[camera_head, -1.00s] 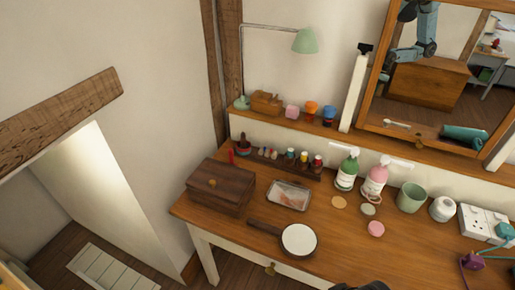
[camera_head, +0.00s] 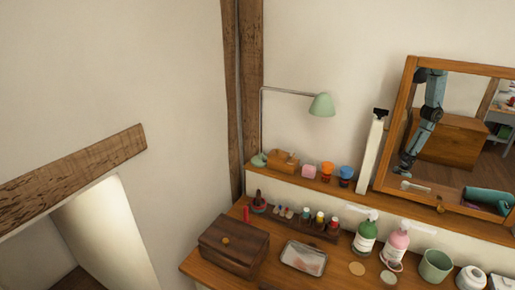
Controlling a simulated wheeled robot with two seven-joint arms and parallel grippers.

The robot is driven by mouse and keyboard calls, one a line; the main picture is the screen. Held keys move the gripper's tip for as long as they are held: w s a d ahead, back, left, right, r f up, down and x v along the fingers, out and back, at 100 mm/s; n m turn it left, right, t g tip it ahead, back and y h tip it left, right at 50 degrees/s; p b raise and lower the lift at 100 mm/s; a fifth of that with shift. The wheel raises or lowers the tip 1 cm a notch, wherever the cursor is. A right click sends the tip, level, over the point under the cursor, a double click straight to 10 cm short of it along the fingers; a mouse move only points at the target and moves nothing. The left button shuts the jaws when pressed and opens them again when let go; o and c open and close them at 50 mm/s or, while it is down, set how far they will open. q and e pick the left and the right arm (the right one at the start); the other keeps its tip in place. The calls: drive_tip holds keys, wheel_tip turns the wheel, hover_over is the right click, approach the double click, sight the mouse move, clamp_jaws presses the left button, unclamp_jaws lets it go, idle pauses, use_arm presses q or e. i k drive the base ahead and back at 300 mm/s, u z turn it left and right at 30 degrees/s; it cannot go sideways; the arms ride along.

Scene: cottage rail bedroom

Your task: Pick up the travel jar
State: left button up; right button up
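I cannot tell for certain which item is the travel jar. Small pots stand on the raised shelf: a pink one (camera_head: 309,171), an orange one (camera_head: 326,172) and a blue-topped one (camera_head: 345,176). A white rounded jar (camera_head: 470,279) stands at the bottom right, beside a green cup (camera_head: 436,265). Neither of my grippers shows directly. A blue-grey arm appears only as a reflection in the mirror (camera_head: 408,88).
The wooden dresser (camera_head: 222,283) holds a dark wooden box (camera_head: 234,246), a glass tray (camera_head: 303,257), a green pump bottle (camera_head: 365,237) and a pink pump bottle (camera_head: 395,247). A green lamp (camera_head: 322,105) overhangs the shelf. A wooden beam (camera_head: 75,178) crosses the left.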

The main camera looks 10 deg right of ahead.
sight(391, 272)
drive_tip(key=z, duration=1.45)
